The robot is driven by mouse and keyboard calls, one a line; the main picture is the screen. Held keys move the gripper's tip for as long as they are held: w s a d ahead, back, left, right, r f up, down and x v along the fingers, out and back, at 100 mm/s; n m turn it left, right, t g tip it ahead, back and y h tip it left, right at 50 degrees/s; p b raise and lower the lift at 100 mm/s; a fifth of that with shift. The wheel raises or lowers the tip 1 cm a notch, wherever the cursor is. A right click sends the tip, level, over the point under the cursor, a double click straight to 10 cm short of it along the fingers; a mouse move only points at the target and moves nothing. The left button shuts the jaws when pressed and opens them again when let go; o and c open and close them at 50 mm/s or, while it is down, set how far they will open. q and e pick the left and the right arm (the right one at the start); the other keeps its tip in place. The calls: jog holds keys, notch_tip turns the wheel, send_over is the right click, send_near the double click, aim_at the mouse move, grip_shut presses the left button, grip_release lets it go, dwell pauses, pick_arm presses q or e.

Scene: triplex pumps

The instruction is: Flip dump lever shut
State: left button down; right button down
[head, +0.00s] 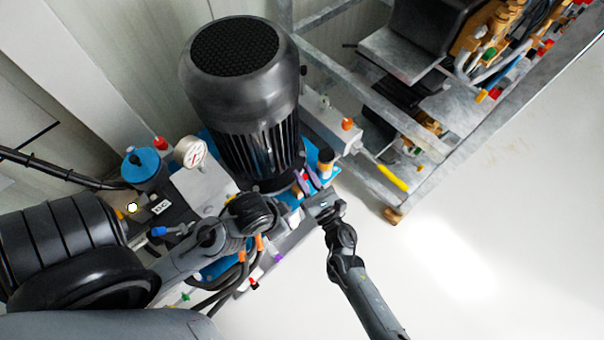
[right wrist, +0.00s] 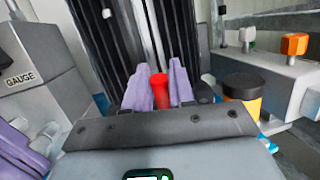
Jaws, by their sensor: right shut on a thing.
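A red handle (right wrist: 159,90), which looks like the dump lever, stands upright between the two purple fingers of my right gripper (right wrist: 160,84) in the right wrist view. The fingers are shut on it, one on each side. In the head view my right gripper (head: 307,182) is at the foot of the black motor, where the lever is mostly hidden by the fingers. My left arm comes in from the left over the pump. Its wrist hides its fingers in the head view. Purple pads at the left edge of the right wrist view look like my left gripper (right wrist: 22,143).
The black finned motor (head: 245,80) stands just behind the lever. A black-capped orange cylinder (right wrist: 242,92) is close on the right. A gauge (head: 190,152) and a blue-topped canister (head: 144,167) are left. A yellow handle (head: 392,178) sticks out right. The floor at right is clear.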

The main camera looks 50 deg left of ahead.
dwell(0.3)
jog(key=c, duration=1.1)
grip_release()
jog(key=shift+d+f+p, duration=0.1)
jog(key=shift+d+p, duration=0.3)
jog(key=shift+d, duration=0.1)
jog(key=p+v, duration=0.3)
jog(key=v, duration=0.7)
jog(key=shift+p, duration=0.3)
jog(key=shift+a+f, duration=0.1)
jog(key=shift+f, duration=0.05)
